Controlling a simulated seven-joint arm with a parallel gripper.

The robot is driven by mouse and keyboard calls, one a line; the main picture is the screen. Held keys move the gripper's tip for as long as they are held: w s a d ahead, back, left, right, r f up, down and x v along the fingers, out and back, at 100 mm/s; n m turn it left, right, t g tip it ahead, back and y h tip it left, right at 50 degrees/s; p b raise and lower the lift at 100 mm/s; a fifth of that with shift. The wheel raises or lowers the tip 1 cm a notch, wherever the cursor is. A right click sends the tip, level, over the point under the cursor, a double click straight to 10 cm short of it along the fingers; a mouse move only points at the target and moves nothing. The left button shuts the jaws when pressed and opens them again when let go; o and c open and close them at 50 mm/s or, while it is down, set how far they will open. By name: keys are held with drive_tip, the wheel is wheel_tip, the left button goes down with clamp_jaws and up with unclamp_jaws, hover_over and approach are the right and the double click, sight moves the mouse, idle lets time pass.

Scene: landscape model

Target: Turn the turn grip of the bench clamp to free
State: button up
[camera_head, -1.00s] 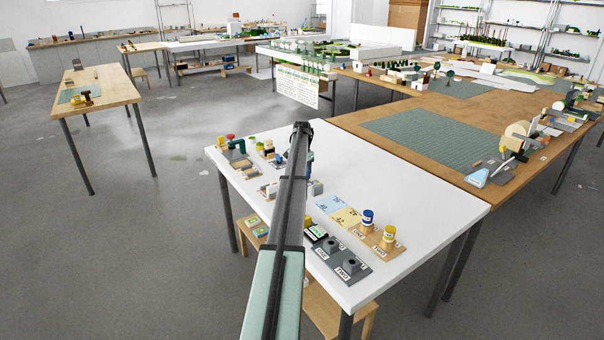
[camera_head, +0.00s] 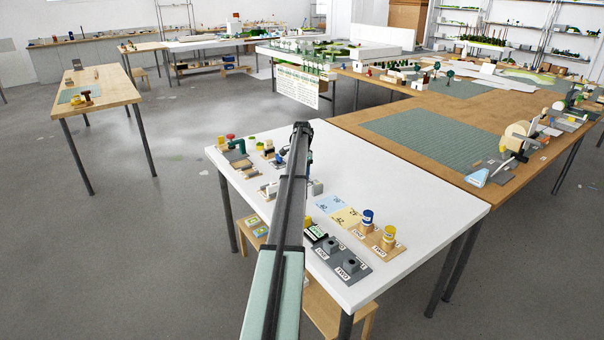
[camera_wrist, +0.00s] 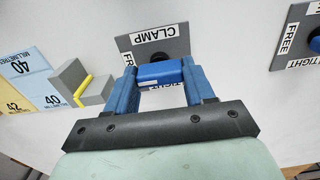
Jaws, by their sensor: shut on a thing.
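In the wrist view, the bench clamp's grey plate (camera_wrist: 180,43) carries a CLAMP label at its far edge. A FREE label is on its left side, and a TIGHT label shows partly below the grip. The blue turn grip (camera_wrist: 160,73) lies across between my fingers. My gripper (camera_wrist: 159,66) has blue fingers and is shut on the turn grip, one finger at each end. I cannot make out a pointer on the grip. In the head view my own arm hides the clamp and most of the gripper.
A second grey plate (camera_wrist: 292,32) with FREE and TIGHT labels and a blue knob (camera_wrist: 315,41) is at the right. A grey block with a yellow strip (camera_wrist: 80,88) and blue and yellow cards are at the left. The white table (camera_head: 400,190) is bare towards its far right.

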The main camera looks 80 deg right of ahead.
drive_tip(key=o, duration=1)
drive_tip(key=shift+o, duration=0.2)
drive_tip(key=shift+r, duration=0.1)
wheel_tip(320, 180, up, 14)
drive_tip(key=shift+f, duration=0.2)
drive_tip(key=shift+w, duration=0.1)
